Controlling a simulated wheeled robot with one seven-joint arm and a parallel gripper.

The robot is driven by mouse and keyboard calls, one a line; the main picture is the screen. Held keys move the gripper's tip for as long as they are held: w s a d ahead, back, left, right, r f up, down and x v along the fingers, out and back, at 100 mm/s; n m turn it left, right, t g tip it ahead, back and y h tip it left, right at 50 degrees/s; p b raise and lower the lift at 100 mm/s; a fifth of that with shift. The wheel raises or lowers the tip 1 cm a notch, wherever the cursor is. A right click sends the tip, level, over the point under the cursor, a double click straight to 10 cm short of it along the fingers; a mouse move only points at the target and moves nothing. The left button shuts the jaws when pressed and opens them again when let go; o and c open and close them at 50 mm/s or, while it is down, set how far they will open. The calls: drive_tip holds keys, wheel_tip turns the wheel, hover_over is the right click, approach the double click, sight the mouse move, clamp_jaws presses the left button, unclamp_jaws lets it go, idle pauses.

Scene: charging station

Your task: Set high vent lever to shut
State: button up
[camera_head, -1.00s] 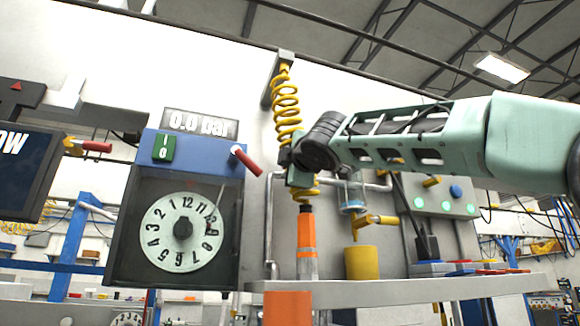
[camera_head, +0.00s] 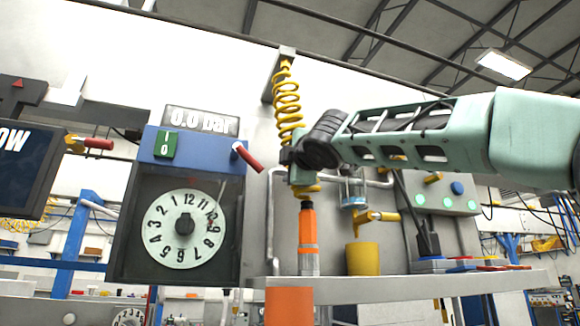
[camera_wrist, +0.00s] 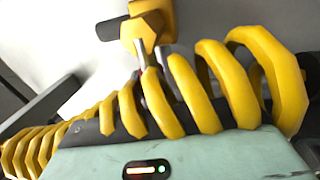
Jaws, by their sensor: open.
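A red-handled lever (camera_head: 247,157) sticks out from the upper right of the blue gauge panel, its handle slanting down to the right. Another red-handled lever (camera_head: 97,144) on a yellow body lies level beside the dark screen at left. I cannot tell which is the high vent lever. My gripper (camera_head: 300,175) is open, to the right of the panel, among the yellow coiled hose, its fingertips mostly hidden. In the wrist view, coils cross in front of my teal gripper body (camera_wrist: 190,155), and a yellow fitting with a dark handle (camera_wrist: 150,25) lies beyond them.
The yellow coiled hose (camera_head: 287,100) hangs from a wall bracket, close around my gripper. An orange bottle-like tool (camera_head: 307,235) and a yellow cup (camera_head: 362,258) stand on the grey shelf (camera_head: 400,289) below. A dial (camera_head: 185,228) fills the gauge box. A button box (camera_head: 445,200) is at right.

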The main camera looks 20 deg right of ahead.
drive_tip(key=s+f+b, duration=0.1)
drive_tip(key=s+b, duration=0.3)
drive_tip(key=s, duration=0.4)
drive_tip(key=s+f+b, duration=0.2)
drive_tip(key=s+b, duration=0.2)
drive_tip(key=s, duration=0.5)
drive_tip(key=shift+f+b, duration=0.25)
drive_tip(key=shift+b, duration=0.15)
drive_tip(key=shift+s, duration=0.1)
